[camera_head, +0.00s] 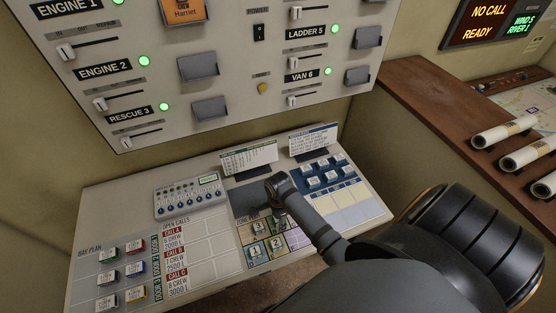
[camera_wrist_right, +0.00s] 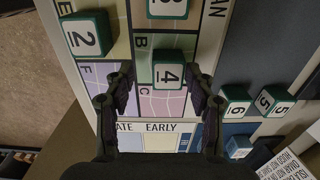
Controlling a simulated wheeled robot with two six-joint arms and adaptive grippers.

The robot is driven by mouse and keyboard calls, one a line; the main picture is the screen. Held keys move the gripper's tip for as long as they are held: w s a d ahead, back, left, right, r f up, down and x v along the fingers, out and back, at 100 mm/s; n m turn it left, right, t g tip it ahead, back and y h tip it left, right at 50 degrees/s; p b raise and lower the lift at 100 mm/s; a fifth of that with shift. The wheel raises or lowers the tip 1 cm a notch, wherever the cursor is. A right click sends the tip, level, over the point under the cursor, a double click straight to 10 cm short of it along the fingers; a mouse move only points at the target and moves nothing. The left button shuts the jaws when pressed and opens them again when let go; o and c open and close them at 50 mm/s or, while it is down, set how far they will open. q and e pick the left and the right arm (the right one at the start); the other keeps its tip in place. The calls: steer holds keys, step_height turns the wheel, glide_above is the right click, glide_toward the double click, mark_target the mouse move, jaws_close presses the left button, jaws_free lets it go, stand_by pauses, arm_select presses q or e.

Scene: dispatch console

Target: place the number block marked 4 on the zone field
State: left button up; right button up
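The number block marked 4 (camera_wrist_right: 168,74), white-topped with green sides, stands on the zone field (camera_wrist_right: 165,105) at the border of squares B and C. My right gripper (camera_wrist_right: 160,72) is open, its two fingers on either side of the block with gaps visible. In the head view the right gripper (camera_head: 278,200) is over the field's upper part and the block is hidden or too small to tell. The zone field also shows in the head view (camera_head: 295,238). My left gripper is not in view.
Block 2 (camera_wrist_right: 86,36) and block 3 (camera_wrist_right: 166,8) also stand on the field. Blocks 6 (camera_wrist_right: 235,102) and 5 (camera_wrist_right: 273,101) stand on the dark pad (camera_wrist_right: 240,70) beside it. Bay plan blocks (camera_head: 120,272) lie left, and a slider panel (camera_head: 215,80) rises behind.

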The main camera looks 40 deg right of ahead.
steer(key=shift+w, duration=0.1)
steer(key=shift+w+d+f, duration=0.15)
steer(key=shift+w+d, duration=0.1)
steer(key=shift+w, duration=0.05)
steer(key=shift+r, duration=0.4)
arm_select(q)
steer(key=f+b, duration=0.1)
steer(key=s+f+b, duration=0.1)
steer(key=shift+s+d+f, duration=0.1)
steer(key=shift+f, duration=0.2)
arm_select(e)
step_height(320, 180, up, 11)
steer(key=shift+r, duration=0.15)
